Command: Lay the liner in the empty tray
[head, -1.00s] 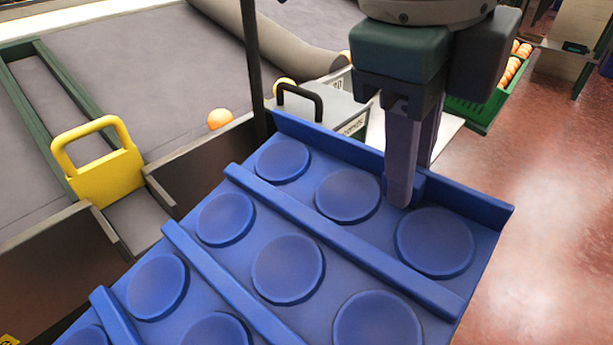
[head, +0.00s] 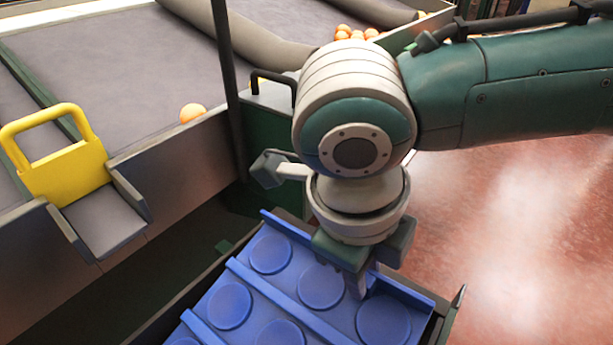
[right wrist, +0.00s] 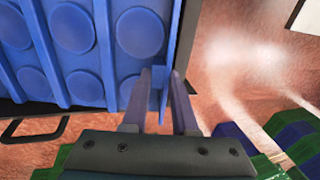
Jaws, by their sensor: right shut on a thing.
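The liner (head: 262,284) is a blue sheet with round shallow cups and raised ribs. It lies between the dark walls of a tray (head: 452,308) at the bottom of the head view; whether it rests on the tray floor cannot be told. My right gripper (head: 357,288) points down and is shut on the liner's raised edge. The right wrist view shows the fingers (right wrist: 162,100) on either side of a blue tab at the liner's edge (right wrist: 105,55). The tray's floor is hidden by the liner. My left gripper is not in view.
A grey sorting table (head: 120,50) with a dark side wall runs along the left. On it are a yellow handled gate (head: 60,170), one orange (head: 192,113) and more oranges (head: 356,34) at the back. A dark post (head: 228,90) stands nearby. Red floor is clear at right.

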